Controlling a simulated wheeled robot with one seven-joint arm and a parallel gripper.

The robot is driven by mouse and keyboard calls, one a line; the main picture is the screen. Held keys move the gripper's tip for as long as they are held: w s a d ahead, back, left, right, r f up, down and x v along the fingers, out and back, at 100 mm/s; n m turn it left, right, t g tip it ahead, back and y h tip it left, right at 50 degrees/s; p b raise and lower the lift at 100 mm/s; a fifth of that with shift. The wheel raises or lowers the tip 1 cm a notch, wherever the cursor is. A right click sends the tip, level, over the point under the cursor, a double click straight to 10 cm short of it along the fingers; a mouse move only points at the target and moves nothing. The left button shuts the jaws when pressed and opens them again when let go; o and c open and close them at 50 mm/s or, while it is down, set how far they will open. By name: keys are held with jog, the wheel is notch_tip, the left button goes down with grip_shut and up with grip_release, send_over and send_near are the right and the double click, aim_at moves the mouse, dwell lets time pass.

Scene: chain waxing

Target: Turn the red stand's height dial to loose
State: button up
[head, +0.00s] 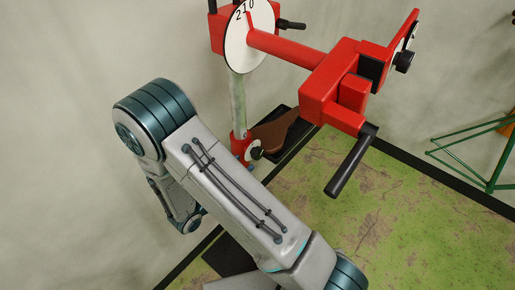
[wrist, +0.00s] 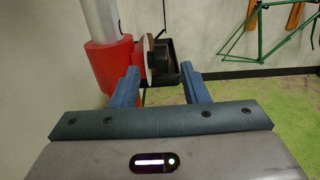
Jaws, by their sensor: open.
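The red stand has a pale upright post (head: 237,100) with a red collar (head: 239,143) low on it. The height dial (head: 255,152) is on this collar, a pale disc with a dark knob; its setting is too small to read. In the wrist view the red collar (wrist: 104,66) is left of centre, and the dial's disc (wrist: 149,56) is seen nearly edge-on with its dark knob (wrist: 160,52). My gripper (wrist: 161,76) is open and empty, its fingertips pointing toward the dial, which appears between them. Contact cannot be told. My gripper is hidden in the head view.
The stand's red clamp arm (head: 285,47) with a black handle (head: 351,165) reaches out above. A numbered disc (head: 243,40) is at the post's top. A brown saddle (head: 275,133) lies behind the collar. A green bike frame (head: 487,160) is at right. The wall is close behind.

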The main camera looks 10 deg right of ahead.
aim_at(253, 155)
jog(key=p+x, duration=0.1)
jog(key=x, duration=0.7)
jog(key=shift+d, duration=0.1)
jog(key=shift+c, duration=0.3)
jog(key=shift+f, duration=0.15)
jog(key=c, duration=0.8)
